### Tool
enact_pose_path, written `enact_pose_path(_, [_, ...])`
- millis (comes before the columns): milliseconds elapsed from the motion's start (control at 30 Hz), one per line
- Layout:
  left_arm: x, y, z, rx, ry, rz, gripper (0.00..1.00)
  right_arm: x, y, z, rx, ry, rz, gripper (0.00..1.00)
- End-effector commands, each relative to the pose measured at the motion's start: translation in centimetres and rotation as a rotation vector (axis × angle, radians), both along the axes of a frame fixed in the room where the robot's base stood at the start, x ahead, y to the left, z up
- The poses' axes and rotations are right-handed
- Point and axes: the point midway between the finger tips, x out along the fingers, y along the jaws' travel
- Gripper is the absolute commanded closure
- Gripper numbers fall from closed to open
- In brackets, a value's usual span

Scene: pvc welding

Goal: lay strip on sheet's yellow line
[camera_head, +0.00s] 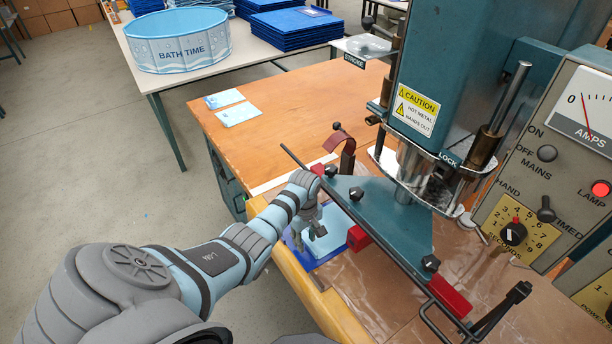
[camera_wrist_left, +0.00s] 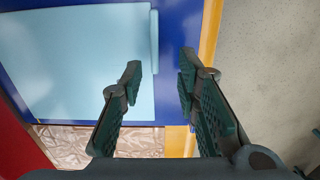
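A pale blue sheet (camera_wrist_left: 80,65) lies on a dark blue tray or mat (camera_wrist_left: 172,20) in the left wrist view. A narrow pale blue piece (camera_wrist_left: 154,42), which looks like the strip, lies along the sheet's right edge. My right gripper is not in view.
The welding press (camera_head: 440,90) stands close right of my left gripper, its green arm (camera_head: 385,225) and red bar (camera_head: 449,296) near the tray. Two pale blue sheets (camera_head: 239,114) lie on the wooden table (camera_head: 270,130). A round tub (camera_head: 180,42) stands behind.

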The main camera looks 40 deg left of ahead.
Motion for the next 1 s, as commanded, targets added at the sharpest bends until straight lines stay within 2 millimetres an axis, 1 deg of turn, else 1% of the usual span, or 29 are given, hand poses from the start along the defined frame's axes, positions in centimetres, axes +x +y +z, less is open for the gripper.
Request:
enact_pose_path(33, [-0.1, 0.0, 0.8, 0.0, 0.001, 0.0, 0.71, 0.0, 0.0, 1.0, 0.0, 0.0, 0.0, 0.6])
enact_pose_path(200, [-0.4, 0.1, 1.8, 0.0, 0.0, 0.0, 0.71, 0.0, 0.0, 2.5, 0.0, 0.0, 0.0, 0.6])
enact_pose_path(367, [-0.5, 0.2, 2.2, 0.0, -0.001, 0.0, 0.71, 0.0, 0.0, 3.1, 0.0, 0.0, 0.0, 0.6])
enact_pose_path(467, [-1.0, 0.4, 2.3, 0.001, 0.001, 0.001, 0.71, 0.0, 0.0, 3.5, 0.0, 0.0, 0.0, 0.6])
enact_pose_path(633, [-3.2, 1.0, 3.4, 0.003, 0.0, -0.001, 0.71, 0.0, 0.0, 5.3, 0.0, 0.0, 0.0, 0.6])
enact_pose_path(700, [-4.1, 1.3, 3.4, 0.003, -0.002, 0.001, 0.71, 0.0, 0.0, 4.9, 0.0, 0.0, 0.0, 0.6])
enact_pose_path(900, [-6.8, 2.1, 4.3, 0.004, -0.001, 0.001, 0.71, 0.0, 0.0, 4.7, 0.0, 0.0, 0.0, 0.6])
enact_pose_path(1000, [-7.8, 2.3, 4.7, 0.003, -0.002, 0.0, 0.71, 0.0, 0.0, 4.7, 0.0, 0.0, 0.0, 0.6])
